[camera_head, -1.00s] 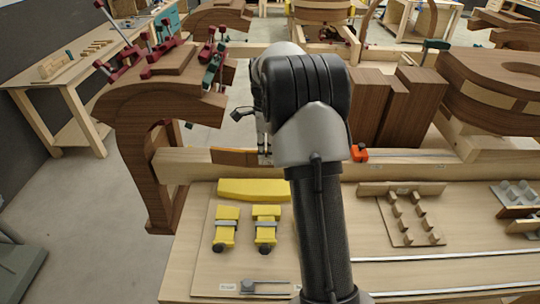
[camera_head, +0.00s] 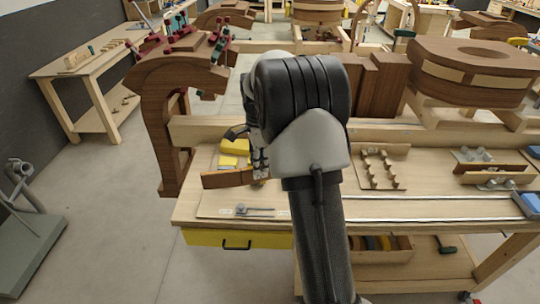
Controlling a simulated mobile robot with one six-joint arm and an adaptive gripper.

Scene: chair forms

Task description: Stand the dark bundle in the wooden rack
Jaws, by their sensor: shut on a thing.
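The dark bundle (camera_head: 228,179) looks like a long, flat brown wooden piece. My gripper (camera_head: 260,171) is shut on its right end, and the bundle sticks out to the left, roughly level, over the left part of the workbench. My arm hides whatever part lies to the right of the grip. The wooden rack (camera_head: 378,171) is a light board with two rows of short pegs. It lies on the bench to the right of my arm, apart from the gripper, and no bundle stands in it.
Yellow clamps (camera_head: 233,147) lie behind the bundle, partly hidden. A small grey tool (camera_head: 254,210) lies near the front edge. A thick wooden beam (camera_head: 200,130) and dark curved wooden forms (camera_head: 475,72) stand behind. Metal fittings (camera_head: 475,155) lie right of the rack.

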